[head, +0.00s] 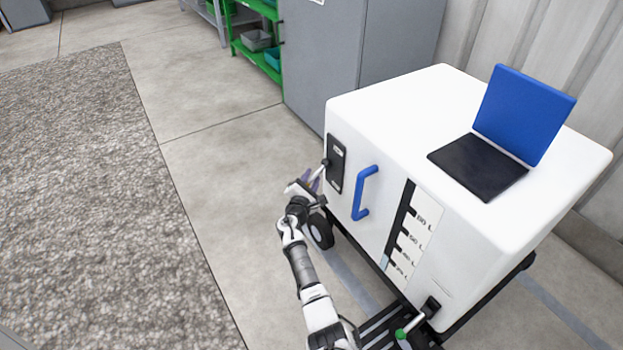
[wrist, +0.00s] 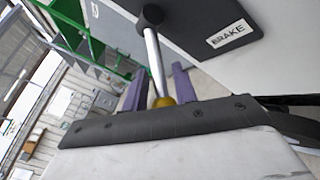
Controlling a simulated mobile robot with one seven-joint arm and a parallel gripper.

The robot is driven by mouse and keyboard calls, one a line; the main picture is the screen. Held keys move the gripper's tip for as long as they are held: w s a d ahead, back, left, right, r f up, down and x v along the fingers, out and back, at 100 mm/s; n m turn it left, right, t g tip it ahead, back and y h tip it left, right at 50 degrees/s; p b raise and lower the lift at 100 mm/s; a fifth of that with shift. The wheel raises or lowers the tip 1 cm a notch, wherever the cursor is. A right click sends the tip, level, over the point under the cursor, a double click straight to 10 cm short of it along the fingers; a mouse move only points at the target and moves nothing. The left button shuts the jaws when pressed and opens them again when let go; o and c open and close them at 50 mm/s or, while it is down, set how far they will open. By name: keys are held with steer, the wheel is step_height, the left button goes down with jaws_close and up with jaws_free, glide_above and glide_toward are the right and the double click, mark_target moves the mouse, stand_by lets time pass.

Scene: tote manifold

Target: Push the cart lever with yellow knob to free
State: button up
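The white cart (head: 400,120) stands at the right of the head view. A black panel (head: 336,165) is on its side, where the brake lever (head: 321,172) sticks out. In the wrist view the lever is a silver rod (wrist: 155,62) running from a dark pivot (wrist: 151,15) beside a BRAKE label (wrist: 228,35). Its yellow knob (wrist: 165,102) is partly hidden behind my gripper's palm edge. My gripper (wrist: 158,80) has its two purple fingers on either side of the rod, with gaps showing. In the head view my gripper (head: 312,181) is beside the black panel.
A blue handle (head: 364,193) and a level scale (head: 411,235) are on the same cart side. A green-knobbed lever (head: 401,333) is low on the cart. A blue and black laptop-like object (head: 522,110) lies on top. Open floor (head: 215,190) is to the left.

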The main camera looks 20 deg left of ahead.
jaws_close()
steer(key=shift+r, duration=0.1)
